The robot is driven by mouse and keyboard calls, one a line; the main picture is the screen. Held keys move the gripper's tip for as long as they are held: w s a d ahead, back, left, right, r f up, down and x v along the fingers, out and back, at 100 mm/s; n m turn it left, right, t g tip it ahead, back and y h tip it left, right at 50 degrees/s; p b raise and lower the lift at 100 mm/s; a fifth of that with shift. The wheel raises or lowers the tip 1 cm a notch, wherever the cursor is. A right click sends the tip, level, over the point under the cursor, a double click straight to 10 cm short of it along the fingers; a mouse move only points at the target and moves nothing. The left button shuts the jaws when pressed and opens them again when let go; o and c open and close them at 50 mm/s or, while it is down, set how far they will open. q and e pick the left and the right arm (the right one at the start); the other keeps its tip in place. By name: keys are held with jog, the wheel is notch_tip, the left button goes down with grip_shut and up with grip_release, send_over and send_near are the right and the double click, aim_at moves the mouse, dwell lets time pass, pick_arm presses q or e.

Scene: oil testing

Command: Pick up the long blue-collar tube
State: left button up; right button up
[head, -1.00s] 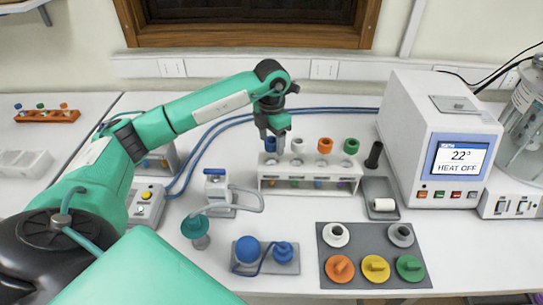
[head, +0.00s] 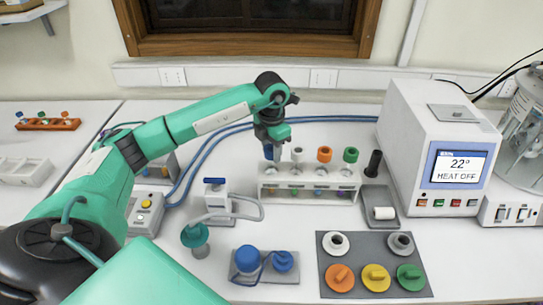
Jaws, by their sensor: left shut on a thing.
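The white tube rack (head: 308,192) stands in the middle of the bench. The long blue-collar tube (head: 277,153) is at the rack's left end, with its blue collar between the fingers of my left gripper (head: 272,151). The gripper points down and is shut on it. The fingers hide part of the collar, and I cannot tell whether the tube is raised at all. Beside it in the rack stand tubes with a white collar (head: 297,154), an orange collar (head: 324,154) and a green collar (head: 350,155). My right gripper is not in view.
A heater with a screen (head: 410,165) stands right of the rack. A black cylinder (head: 374,163) is between them. In front are a grey mat (head: 357,262) with coloured caps, blue-capped items (head: 247,260) and a pump-like device (head: 216,198) with a hose. Blue cables run behind.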

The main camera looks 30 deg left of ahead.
pick_arm(q)
jog(key=shift+r+b, duration=0.3)
jog(key=shift+r, duration=0.45)
notch_tip(320, 180, up, 7)
jog(key=shift+f+b, duration=0.1)
jog(key=shift+b, duration=0.95)
notch_tip(320, 180, up, 12)
jog(key=shift+f, duration=0.25)
